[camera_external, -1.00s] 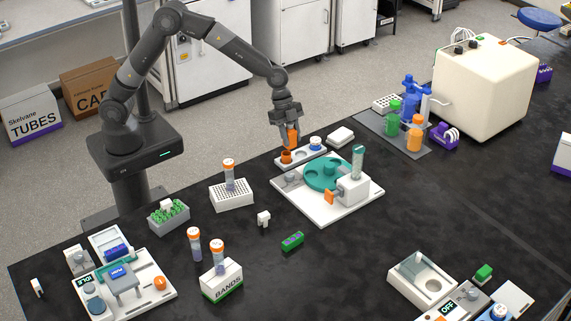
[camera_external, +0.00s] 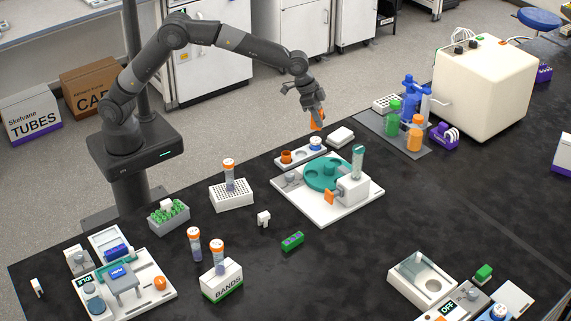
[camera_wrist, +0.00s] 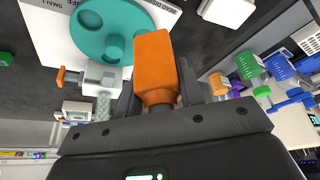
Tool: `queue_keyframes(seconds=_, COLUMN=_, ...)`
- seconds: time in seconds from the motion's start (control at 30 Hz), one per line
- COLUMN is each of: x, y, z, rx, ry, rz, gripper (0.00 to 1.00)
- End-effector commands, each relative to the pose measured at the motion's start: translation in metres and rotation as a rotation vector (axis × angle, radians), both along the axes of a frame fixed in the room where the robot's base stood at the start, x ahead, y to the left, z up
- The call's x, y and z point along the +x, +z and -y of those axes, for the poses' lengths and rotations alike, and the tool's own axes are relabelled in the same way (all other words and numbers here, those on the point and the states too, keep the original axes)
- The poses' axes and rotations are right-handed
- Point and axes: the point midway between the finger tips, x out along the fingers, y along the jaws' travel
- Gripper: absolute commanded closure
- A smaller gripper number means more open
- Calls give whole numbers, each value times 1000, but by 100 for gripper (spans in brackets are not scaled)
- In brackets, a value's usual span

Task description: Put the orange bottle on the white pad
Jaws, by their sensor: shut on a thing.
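My gripper (camera_external: 316,117) is shut on the orange bottle (camera_external: 317,121) and holds it in the air above the back of the black bench. In the wrist view the orange bottle (camera_wrist: 155,62) sits between the two dark fingers. The white pad (camera_external: 341,135) is a small pale square block on the bench, just right of and below the bottle in the external view. Its top looks empty. The wrist view shows the white pad (camera_wrist: 228,10) at the top edge, apart from the bottle.
A white tray with round wells (camera_external: 301,159) holds an orange item and a blue-and-white one. A teal disc device (camera_external: 324,175) stands in front. A grey mat with green, blue and orange bottles (camera_external: 383,141) lies right of the pad, before a large cream machine (camera_external: 485,85).

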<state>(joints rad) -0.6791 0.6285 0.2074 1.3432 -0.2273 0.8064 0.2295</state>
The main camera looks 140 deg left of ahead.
Motion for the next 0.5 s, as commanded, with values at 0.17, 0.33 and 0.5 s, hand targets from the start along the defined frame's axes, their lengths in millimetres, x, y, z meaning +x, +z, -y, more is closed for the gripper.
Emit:
queue_keyframes(seconds=0.17, x=-1, y=0, z=-17, rx=9, ry=63, rz=3, gripper=91)
queue_keyframes(seconds=0.33, x=-13, y=-20, z=-49, rx=7, ry=71, rz=3, gripper=91)
queue_keyframes(seconds=0.5, x=-27, y=-43, z=-86, rx=9, ry=69, rz=3, gripper=91)
